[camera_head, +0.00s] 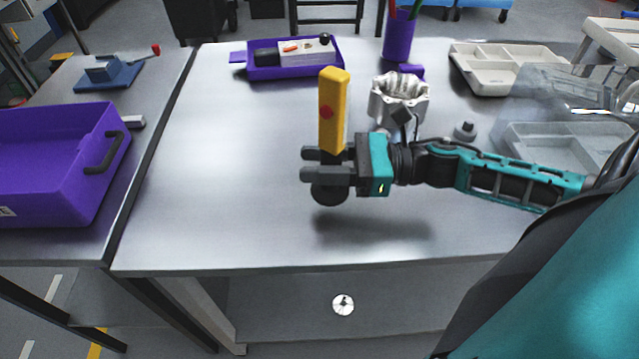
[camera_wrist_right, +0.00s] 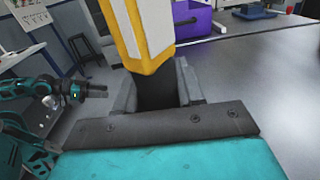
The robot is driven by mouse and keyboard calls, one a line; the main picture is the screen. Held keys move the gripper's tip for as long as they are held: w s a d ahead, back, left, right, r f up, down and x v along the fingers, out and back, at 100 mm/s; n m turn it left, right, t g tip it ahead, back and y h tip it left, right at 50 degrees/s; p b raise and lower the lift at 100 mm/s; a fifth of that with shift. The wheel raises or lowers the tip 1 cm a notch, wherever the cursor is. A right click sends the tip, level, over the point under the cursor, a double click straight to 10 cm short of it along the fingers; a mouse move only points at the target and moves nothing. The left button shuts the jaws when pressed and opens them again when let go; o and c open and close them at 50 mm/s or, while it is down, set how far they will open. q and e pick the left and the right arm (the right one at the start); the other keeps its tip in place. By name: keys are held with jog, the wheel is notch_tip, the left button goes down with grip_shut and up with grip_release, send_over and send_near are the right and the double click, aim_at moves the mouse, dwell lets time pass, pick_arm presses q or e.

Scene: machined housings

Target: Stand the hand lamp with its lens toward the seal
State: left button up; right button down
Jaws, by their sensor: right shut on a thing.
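The hand lamp (camera_head: 333,110) is a yellow bar with a red button and a dark round lower end. My right gripper (camera_head: 325,166) is shut on its dark lower part and holds it upright. A shadow on the table lies to the right and below, so it seems raised. Its yellow body also fills the top of the right wrist view (camera_wrist_right: 147,35). I cannot tell which way the lens faces. A silvery scalloped housing (camera_head: 399,100) stands behind the right gripper; I cannot make out a seal. My left gripper (camera_wrist_right: 95,91) appears small at the left of the wrist view.
A purple tray (camera_head: 290,71) with parts and a purple cup (camera_head: 398,38) stand at the back. Pale and grey trays lie at the right, near a small grey knobbed part (camera_head: 465,131). A purple bin (camera_head: 60,165) is on the left bench. The table's left half is clear.

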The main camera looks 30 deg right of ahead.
jog(key=shift+f+b, duration=0.4)
jog(key=shift+f, duration=1.9)
jog(key=shift+f, duration=0.15)
jog(key=c, duration=0.7)
grip_release()
jog(key=shift+r, duration=0.2)
jog(key=shift+s+d+f, duration=0.1)
jog(key=shift+s+d, duration=0.1)
jog(key=v, duration=1.1)
jog(key=shift+s+d, duration=0.1)
jog(key=shift+d, duration=0.15)
